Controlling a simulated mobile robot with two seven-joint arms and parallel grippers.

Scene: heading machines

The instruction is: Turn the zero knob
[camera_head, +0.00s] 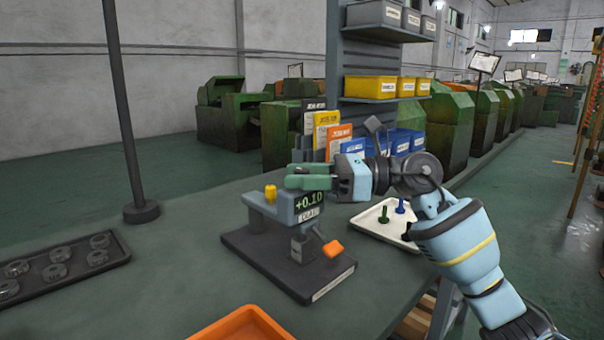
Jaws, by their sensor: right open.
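A grey bench gauge stands on a dark base plate (250,255); its display (308,201) reads +0.10. A small yellow knob (270,193) stands upright on the gauge's left end. It looks like the zero knob, but I can read no label on it. An orange lever end (333,248) sticks out at the gauge's lower right. My right gripper (292,179) reaches in from the right with its green fingers just above the display. It is open, points left toward the yellow knob, and appears apart from it. My left gripper is not in view.
A white tray (365,222) with a green and a blue piece lies behind my right arm. A dark tray (75,270) of round parts is at left, by a pole (125,120). An orange tray (245,325) is at the front. Bins and a rack stand behind.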

